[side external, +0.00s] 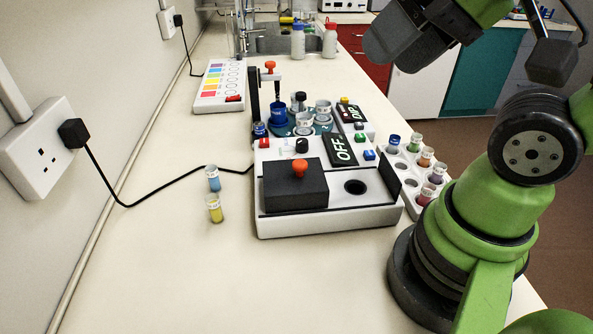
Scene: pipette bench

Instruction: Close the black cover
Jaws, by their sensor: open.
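A black block-shaped cover (282,190) with an orange knob (299,169) sits on the left part of the white front device (330,219). The round dark hole (355,187) to its right is uncovered. A thin black panel (390,179) stands upright at the device's right end. Behind, another black plate (254,98) stands upright with an orange knob (269,66) beside it, next to a blue cup (278,109). My gripper (405,40), dark grey, is high at the upper right, open, apart from the covers and partly cut off by the frame.
A blue-filled tube (213,180) and a yellow-filled tube (215,208) stand left of the device. A white rack (411,188) with several coloured tubes is to its right. An OFF display (341,150) rises behind the cover. The bench front is clear.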

